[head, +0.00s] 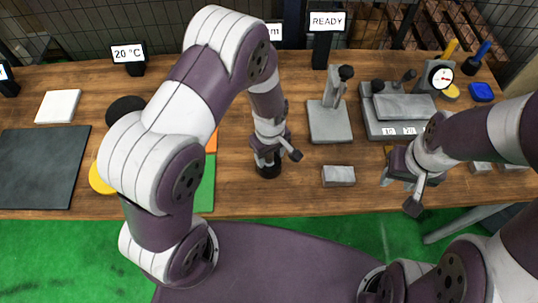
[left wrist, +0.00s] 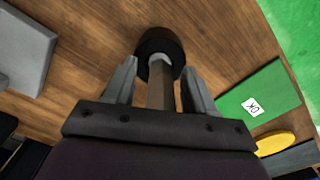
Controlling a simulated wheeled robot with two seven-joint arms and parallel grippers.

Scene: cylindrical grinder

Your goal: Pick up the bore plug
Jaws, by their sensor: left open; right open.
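The bore plug is a grey shaft with a dark round end (left wrist: 160,42). In the left wrist view the shaft lies between the two fingers of my left gripper (left wrist: 160,72), which stand apart on either side of it. In the head view the dark end (head: 268,170) stands on the wooden table just below my left gripper (head: 267,153), and the gripper hides the rest of the plug. I cannot tell whether a finger touches it. My right gripper (head: 401,190) is open and empty above the table's front right.
A grey block (head: 338,176) lies right of the plug, with a grey stand (head: 329,121) behind it. A green OK mat (left wrist: 254,105) and a yellow disc (left wrist: 276,143) lie to the left. A dark plate (head: 42,166) is at far left. A dial gauge (head: 441,76) is at back right.

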